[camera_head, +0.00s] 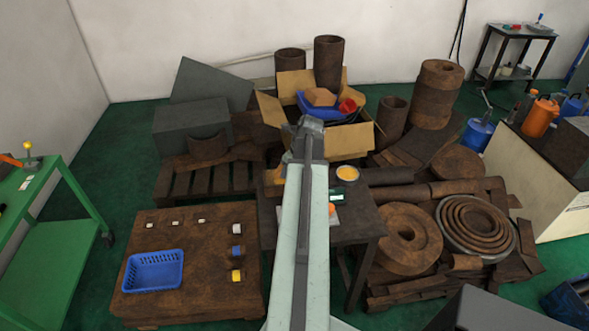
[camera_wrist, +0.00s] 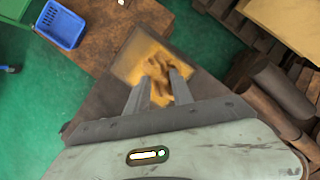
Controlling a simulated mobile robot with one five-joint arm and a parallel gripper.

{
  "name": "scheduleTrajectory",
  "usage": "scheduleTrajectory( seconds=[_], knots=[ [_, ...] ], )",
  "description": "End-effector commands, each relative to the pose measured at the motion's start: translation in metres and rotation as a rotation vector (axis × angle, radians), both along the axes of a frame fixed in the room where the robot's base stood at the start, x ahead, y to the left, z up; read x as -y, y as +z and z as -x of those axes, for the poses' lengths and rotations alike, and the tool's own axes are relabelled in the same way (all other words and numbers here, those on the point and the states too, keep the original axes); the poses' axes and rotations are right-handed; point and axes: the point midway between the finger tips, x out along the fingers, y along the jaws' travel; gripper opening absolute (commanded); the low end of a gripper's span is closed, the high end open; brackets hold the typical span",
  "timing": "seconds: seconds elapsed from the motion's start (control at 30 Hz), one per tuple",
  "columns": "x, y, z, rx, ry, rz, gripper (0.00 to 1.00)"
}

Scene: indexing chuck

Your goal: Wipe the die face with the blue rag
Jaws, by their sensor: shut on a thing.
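My gripper (camera_wrist: 163,84) is shut on a crumpled orange-brown cloth (camera_wrist: 157,67) in the wrist view. The cloth is not blue. It sits over a flat yellow-orange patch (camera_wrist: 129,64) on the dark table top (camera_wrist: 95,101); whether they touch, and whether this patch is the die face, I cannot tell. In the head view my arm hides most of this, and an orange bit (camera_head: 274,176) shows left of it. No blue rag is clearly seen in either view.
A round tin with yellow contents (camera_head: 347,173) and a small display device (camera_head: 336,197) stand on the dark table right of my arm. A blue basket (camera_head: 153,271) sits on a brown bench at left. Rusty rings and cylinders crowd the right; a cardboard box (camera_head: 347,142) stands behind.

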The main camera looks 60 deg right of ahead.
Motion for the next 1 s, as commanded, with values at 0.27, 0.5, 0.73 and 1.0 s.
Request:
scheduleTrajectory(
  seconds=[0.27,0.5,0.73,1.0],
  knots=[
    [-0.006,0.000,-0.007,0.002,0.002,-0.005,0.00],
    [-0.020,0.001,-0.025,0.002,0.002,-0.005,0.00],
    [-0.023,0.002,-0.030,0.002,0.000,-0.002,0.00],
    [-0.035,0.000,-0.045,0.002,0.001,-0.003,0.00]
  ],
)
